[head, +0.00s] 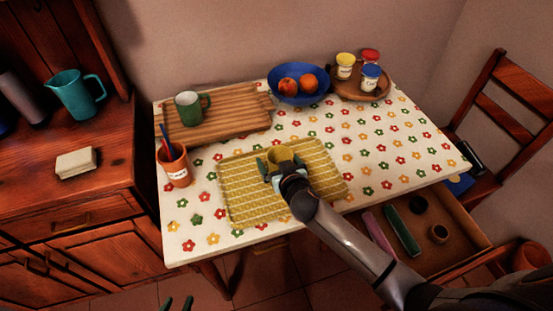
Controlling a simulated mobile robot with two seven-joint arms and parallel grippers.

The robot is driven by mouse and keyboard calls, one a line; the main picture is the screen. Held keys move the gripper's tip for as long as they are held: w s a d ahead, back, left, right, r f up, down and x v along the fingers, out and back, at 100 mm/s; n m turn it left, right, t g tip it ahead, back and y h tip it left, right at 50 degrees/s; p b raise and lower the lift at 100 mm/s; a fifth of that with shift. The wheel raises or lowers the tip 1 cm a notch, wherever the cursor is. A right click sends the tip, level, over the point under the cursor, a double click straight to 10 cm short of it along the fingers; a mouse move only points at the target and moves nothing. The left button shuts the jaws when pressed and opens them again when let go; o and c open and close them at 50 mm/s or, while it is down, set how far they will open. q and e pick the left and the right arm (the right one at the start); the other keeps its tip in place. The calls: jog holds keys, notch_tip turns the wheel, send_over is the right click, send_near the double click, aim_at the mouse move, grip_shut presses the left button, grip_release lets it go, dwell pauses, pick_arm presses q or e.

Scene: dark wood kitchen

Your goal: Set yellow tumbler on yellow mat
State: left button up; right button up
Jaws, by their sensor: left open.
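The yellow tumbler (279,153) is over the middle of the yellow mat (240,200), close to it. I cannot tell whether it touches the mat. My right gripper (280,163) reaches in from the lower right, with one finger on each side of the tumbler. I cannot tell whether the fingers press on it. The gripper's palm hides the tumbler's near lower side. My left gripper (177,303) shows only its two fingertips at the bottom edge, apart and empty, in front of the table.
A cup with utensils (175,165) stands left of the mat. Behind are a wooden board (235,120) with a green mug (188,108), a blue fruit bowl (300,97) and a round tray (345,95) with jars. An open drawer (450,215) lies under my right arm.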

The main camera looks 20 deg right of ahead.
jog(key=shift+r, duration=0.1)
jog(key=shift+r, duration=0.15)
jog(key=p+v, duration=0.1)
jog(key=v, duration=1.1)
